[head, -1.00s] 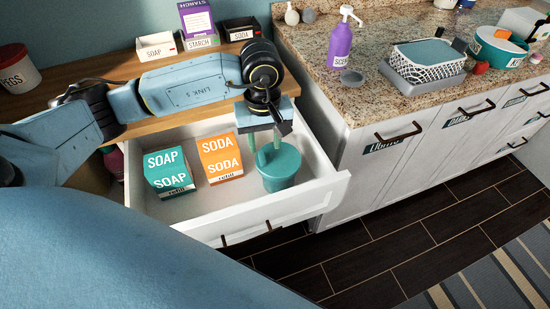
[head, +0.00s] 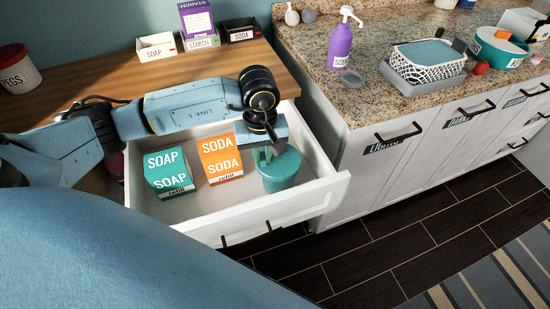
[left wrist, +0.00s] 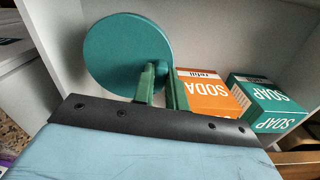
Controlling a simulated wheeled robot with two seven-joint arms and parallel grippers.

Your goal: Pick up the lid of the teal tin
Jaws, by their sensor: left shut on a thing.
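The teal tin (head: 279,183) stands upright in the open drawer, near its right end. Its round teal lid (head: 288,160) is on top, partly hidden by my left gripper. In the left wrist view the lid (left wrist: 115,50) shows as a teal disc, with a small knob at the fingers. My left gripper (head: 265,156) reaches down over the tin, with its green fingers shut on the lid, seemingly at the knob. The fingers also show in the left wrist view (left wrist: 162,88). I cannot tell whether the lid is clear of the tin. My right gripper is out of view.
An orange soda box (head: 220,160) stands just left of the tin, and a teal soap box (head: 168,173) farther left. The white drawer front (head: 275,215) and side walls enclose them. A granite counter (head: 365,98) with several items is at right.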

